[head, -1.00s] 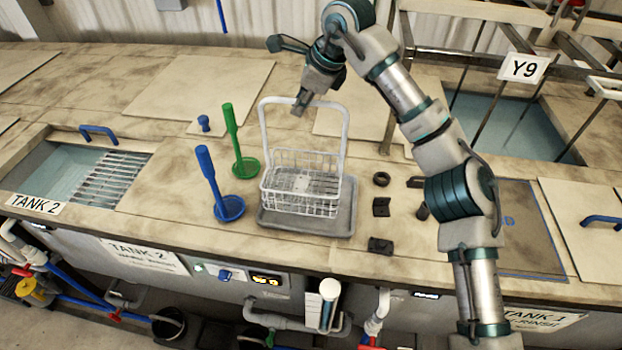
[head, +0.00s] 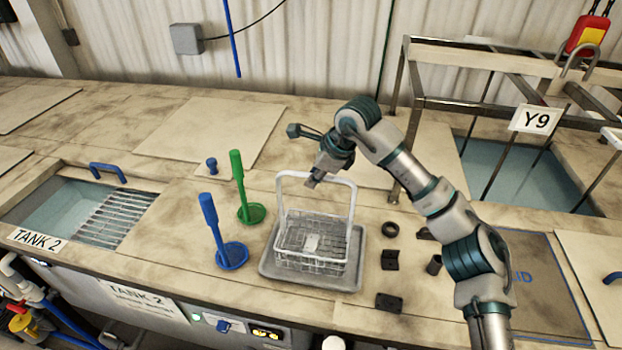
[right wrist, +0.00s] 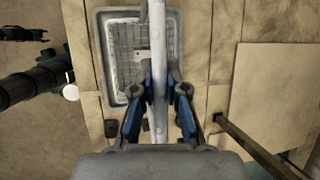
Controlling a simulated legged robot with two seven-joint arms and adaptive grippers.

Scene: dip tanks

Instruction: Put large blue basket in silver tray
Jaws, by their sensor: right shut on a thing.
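A white wire basket (head: 312,250) with a tall white handle stands upright over the silver-grey tray (head: 362,250). It looks within the rim; I cannot tell whether it touches the bottom. My right gripper (head: 314,181) is shut on the top bar of its handle; the right wrist view also shows the handle between the fingers (right wrist: 158,88). The basket I hold looks white, not blue. A blue round dipper (head: 231,255) with an upright handle stands left of the tray, and a green one (head: 251,214) behind it. My left gripper is not in view.
Small dark parts (head: 390,260) lie right of the tray. A small blue knob (head: 212,165) sits on a lid behind the dippers. Tank 2 (head: 52,208) is open at left, with a grate. A metal frame with sign Y9 (head: 535,119) stands over the right tank.

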